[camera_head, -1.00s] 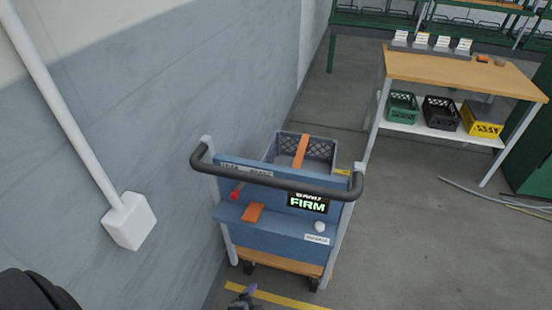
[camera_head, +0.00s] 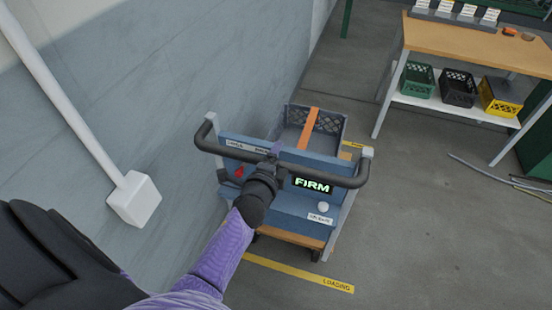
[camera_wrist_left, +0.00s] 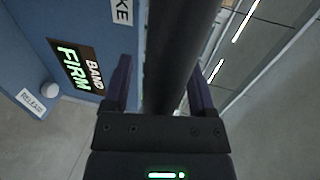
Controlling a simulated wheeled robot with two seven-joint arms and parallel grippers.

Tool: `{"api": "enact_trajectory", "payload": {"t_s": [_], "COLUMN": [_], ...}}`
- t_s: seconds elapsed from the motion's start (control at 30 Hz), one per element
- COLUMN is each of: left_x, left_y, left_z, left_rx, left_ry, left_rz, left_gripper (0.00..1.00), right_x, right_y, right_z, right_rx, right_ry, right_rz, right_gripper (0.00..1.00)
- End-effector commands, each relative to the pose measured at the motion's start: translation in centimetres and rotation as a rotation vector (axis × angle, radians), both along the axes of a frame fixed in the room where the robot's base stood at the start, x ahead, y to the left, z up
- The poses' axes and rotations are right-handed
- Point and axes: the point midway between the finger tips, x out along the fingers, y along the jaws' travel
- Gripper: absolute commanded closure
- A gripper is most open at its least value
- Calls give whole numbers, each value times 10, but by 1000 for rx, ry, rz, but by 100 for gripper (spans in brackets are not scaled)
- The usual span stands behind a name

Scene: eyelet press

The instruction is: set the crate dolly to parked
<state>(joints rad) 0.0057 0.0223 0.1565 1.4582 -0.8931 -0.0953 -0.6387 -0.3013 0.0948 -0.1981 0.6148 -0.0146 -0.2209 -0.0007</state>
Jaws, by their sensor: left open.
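The crate dolly (camera_head: 290,222) has a blue panel and a black push handle (camera_head: 345,182). A grey crate (camera_head: 295,115) sits on it with an orange band (camera_head: 307,130) across. The panel has a lit display (camera_head: 312,186) reading FIRM; in the left wrist view the display (camera_wrist_left: 75,66) reads BAND FIRM. A white knob (camera_head: 323,207) sits above a label, which reads RELEASE in the wrist view. A red part (camera_head: 239,171) shows at the panel's left. My left gripper (camera_head: 275,156) is open at the handle; in the wrist view the black bar (camera_wrist_left: 170,55) runs between its fingers. My right gripper is out of view.
A grey-blue wall (camera_head: 170,110) with a white pipe and box (camera_head: 134,199) stands close on the left. A yellow LOADING line (camera_head: 300,274) lies in front of the dolly. A wooden-topped table (camera_head: 470,45) with several crates stands at back right. Floor right of the dolly is clear.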

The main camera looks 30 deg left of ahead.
Motion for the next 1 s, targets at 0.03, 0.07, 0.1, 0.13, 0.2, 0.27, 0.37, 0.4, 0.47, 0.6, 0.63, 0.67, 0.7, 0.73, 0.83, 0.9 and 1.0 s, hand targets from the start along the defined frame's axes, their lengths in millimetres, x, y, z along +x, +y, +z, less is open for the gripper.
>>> {"api": "enact_trajectory", "payload": {"t_s": [0.03, 0.07, 0.1, 0.13, 0.2, 0.27, 0.37, 0.4, 0.47, 0.6, 0.63, 0.67, 0.7, 0.73, 0.83, 0.9, 1.0], "left_x": [0, 0, 0, 0, 0, 0, 0, 0, 0, 0, 0, 0, 0, 0, -1, -1, -1], "left_y": [0, 0, 0, 0, 0, 0, 0, 0, 0, 0, 0, 0, 0, 0, 0, 0, 0], "left_z": [0, 0, 0, 0, 0, 0, 0, 0, 0, 0, 0, 0, 0, 0, 0, 0, 0], "left_rx": [0, 0, 0, 0, 0, 0, 0, 0, -1, -1, -1, -1, -1, -1, -1, -1, -1], "left_ry": [0, 0, 0, 0, 0, 0, 0, 0, 0, 1, 1, 1, 1, 1, 1, 1, 1], "left_rz": [0, 0, 0, 0, 0, 0, 0, 0, -1, -1, -1, -1, -1, -1, -1, -1, -1], "left_gripper": [27, 27, 27, 27, 36, 48, 70, 78, 91, 100, 100, 100, 100, 100, 100, 100, 100], "right_x": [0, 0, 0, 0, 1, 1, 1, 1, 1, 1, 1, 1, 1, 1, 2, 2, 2], "right_y": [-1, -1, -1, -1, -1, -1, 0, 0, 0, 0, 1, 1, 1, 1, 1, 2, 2], "right_z": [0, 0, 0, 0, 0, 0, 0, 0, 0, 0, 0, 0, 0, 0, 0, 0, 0], "right_rx": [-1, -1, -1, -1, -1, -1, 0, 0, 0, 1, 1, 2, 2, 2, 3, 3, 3], "right_ry": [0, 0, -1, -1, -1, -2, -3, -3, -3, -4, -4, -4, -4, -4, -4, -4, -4], "right_rz": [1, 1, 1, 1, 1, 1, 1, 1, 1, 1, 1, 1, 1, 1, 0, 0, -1], "right_gripper": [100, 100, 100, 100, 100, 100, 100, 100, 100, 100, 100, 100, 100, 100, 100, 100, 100]}}
